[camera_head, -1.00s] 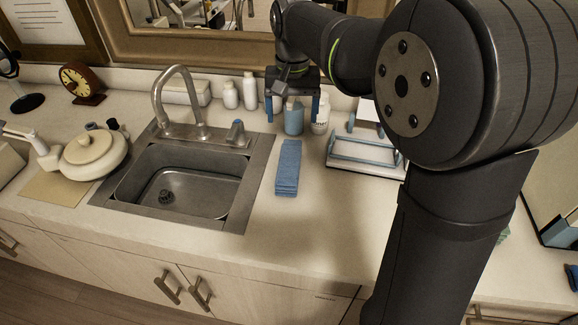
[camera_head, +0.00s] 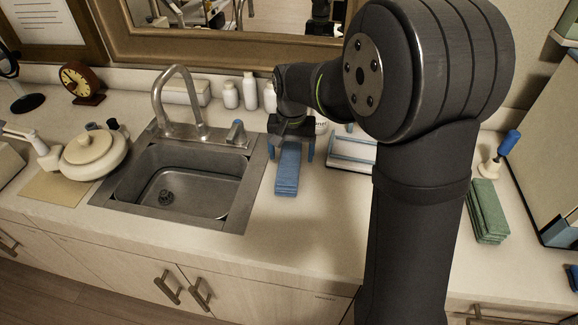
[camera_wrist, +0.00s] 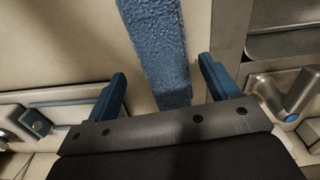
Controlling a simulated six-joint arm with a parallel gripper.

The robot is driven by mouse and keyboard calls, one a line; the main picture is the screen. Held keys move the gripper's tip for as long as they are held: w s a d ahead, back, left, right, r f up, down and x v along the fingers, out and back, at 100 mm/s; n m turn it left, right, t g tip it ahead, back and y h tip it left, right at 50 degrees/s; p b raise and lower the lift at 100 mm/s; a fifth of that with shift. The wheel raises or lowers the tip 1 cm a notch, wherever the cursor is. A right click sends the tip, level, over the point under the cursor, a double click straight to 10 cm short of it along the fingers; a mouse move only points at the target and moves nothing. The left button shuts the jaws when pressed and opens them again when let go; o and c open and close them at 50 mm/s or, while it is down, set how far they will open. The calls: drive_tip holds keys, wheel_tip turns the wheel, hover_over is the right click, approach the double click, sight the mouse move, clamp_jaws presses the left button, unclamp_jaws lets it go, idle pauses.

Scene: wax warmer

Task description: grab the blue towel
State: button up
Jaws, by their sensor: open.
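The blue towel (camera_head: 287,172) is a folded strip lying on the counter just right of the sink in the head view. My gripper (camera_head: 290,152) is open above the towel's far end, with one blue finger on either side of it. In the wrist view, the towel (camera_wrist: 160,45) runs between the two blue fingers of my gripper (camera_wrist: 163,78), with a gap on both sides. The towel's far end is partly hidden by my gripper. I cannot tell how high the fingertips are above the counter.
The sink (camera_head: 180,180) with its faucet (camera_head: 182,105) is left of the towel. White bottles (camera_head: 250,92) stand behind. A blue-and-white rack (camera_head: 352,150) is to the right, and a green towel stack (camera_head: 487,212) is farther right. The counter in front is clear.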

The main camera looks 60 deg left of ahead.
sight(289, 159)
drive_tip(key=f, duration=0.4)
drive_tip(key=shift+s+a+f, duration=0.15)
drive_tip(key=shift+a+f, duration=0.2)
drive_tip(key=c, duration=1.1)
drive_tip(key=shift+r, duration=0.15)
